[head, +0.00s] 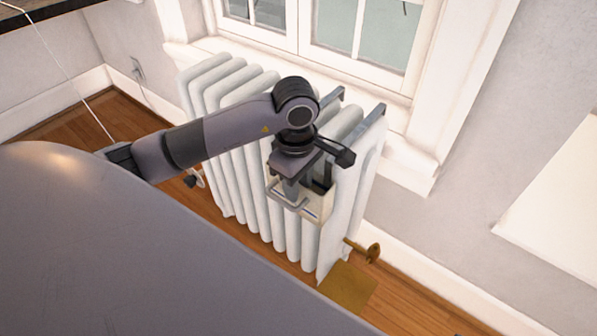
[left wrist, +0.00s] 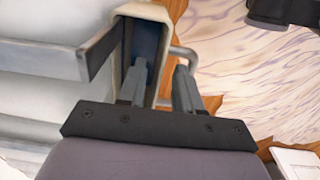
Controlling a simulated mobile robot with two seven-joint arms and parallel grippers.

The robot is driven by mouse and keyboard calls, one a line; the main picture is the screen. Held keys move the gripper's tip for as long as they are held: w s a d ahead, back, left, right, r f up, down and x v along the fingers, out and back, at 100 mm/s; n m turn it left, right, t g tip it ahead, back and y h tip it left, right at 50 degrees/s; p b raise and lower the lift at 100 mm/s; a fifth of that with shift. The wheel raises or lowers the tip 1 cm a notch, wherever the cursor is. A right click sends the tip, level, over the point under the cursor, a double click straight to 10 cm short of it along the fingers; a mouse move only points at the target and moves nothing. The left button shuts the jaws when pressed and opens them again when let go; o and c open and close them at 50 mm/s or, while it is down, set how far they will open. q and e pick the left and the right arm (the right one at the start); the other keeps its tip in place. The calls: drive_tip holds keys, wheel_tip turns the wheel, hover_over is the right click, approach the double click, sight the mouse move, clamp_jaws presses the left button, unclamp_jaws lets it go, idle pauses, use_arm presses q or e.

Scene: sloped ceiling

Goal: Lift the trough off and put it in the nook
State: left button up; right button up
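A narrow cream trough (head: 316,204) hangs against the front of the white radiator (head: 228,150), with grey metal hooks (head: 372,118) over the radiator's top. In the left wrist view the trough's pale rim (left wrist: 148,12) and dark inside show, with a grey loop handle (left wrist: 190,54) on its outer side. My left gripper (head: 292,190) is at the trough from above. In the left wrist view its fingers (left wrist: 162,82) straddle the trough's outer wall, one inside and one outside, with a gap beside the outer finger. My right gripper is not in view. I cannot identify the nook.
A window (head: 340,30) with a white sill is behind the radiator. A brass valve (head: 372,253) sticks out at the radiator's lower right, above a square brown patch (head: 348,287) on the wood floor. A thin cable (head: 68,72) runs at the left.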

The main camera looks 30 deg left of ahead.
use_arm(q)
drive_tip(key=shift+w+f, duration=0.1)
drive_tip(key=shift+f, duration=0.85)
clamp_jaws()
idle(0.8)
drive_tip(key=shift+r, duration=0.15)
drive_tip(key=shift+r+p, duration=1.85)
drive_tip(key=shift+r, duration=0.85)
